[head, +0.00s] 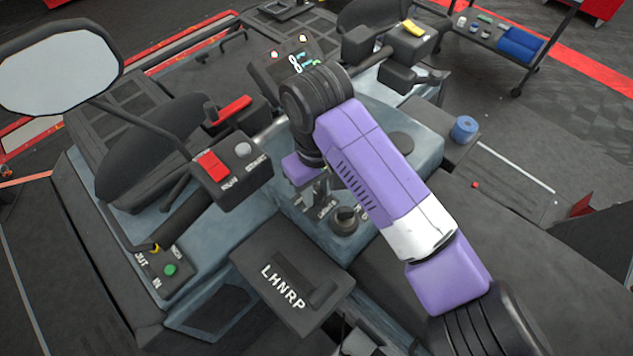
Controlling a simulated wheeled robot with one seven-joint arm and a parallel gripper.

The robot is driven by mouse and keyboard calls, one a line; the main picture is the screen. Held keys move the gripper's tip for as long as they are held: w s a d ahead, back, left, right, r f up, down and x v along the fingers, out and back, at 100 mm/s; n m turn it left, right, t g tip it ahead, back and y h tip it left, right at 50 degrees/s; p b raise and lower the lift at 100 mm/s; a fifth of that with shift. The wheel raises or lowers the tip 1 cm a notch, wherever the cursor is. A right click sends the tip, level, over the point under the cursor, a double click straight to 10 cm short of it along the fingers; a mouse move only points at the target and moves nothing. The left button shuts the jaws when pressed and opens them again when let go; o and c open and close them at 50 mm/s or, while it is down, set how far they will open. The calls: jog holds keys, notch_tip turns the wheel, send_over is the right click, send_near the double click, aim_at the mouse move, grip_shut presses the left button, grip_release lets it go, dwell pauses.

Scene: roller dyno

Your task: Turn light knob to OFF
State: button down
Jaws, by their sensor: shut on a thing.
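My gripper (318,194) is low over the blue-grey console panel (374,242), its dark fingers pointing down beside the white LIGHTS label (326,212). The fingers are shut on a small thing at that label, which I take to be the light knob. My wrist and fingers hide most of it, so its pointer and its ON or OFF setting cannot be read. A separate round black knob with a pale ring (345,221) sits just right of the label, apart from the fingers.
A red RUN switch box (230,175) stands left of my gripper. A black LHNRP shifter box (293,285) is in front. The handlebar display (285,65) is behind my wrist. A blue roll (465,128) lies at right. A mirror (58,68) stands upper left.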

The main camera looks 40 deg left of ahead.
aim_at(317, 193)
dwell(0.3)
jog(key=c, duration=1.1)
grip_release()
jog(key=shift+r, duration=0.1)
notch_tip(317, 193, up, 6)
jog(key=shift+r+b, duration=0.2)
jog(key=shift+b, duration=0.1)
jog(key=shift+r, duration=0.65)
